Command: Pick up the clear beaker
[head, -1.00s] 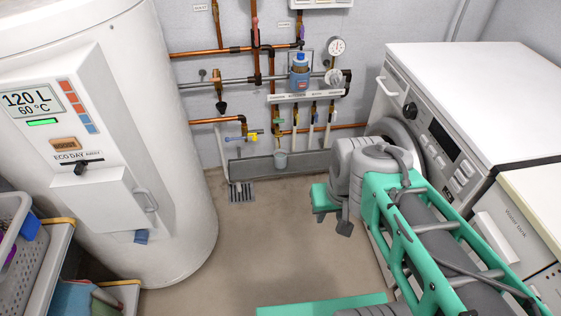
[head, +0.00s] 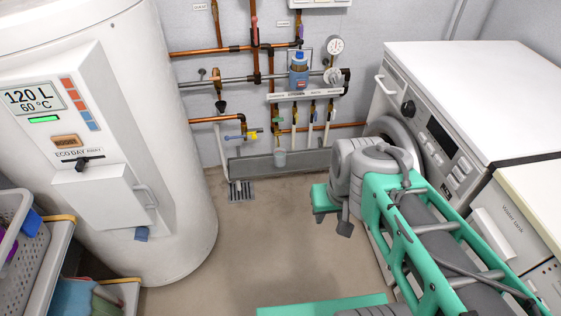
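A small, pale, see-through cup, which looks like the clear beaker (head: 280,158), stands at the grey trough (head: 250,166) low against the back wall, below the pipes and taps. It looks upright. Whether it stands inside the trough or at its front edge is too small to tell. My gripper (head: 345,228) shows as a small dark part at the end of my green and grey arm, over the floor to the right of and nearer than the beaker. It is well apart from the beaker. Its fingers are too small and partly hidden to show their opening.
A white water heater (head: 180,200) stands at the left. A washing machine (head: 440,150) stands at the right, close to my arm. Copper pipes and a gauge (head: 335,46) cover the back wall. The middle floor is clear.

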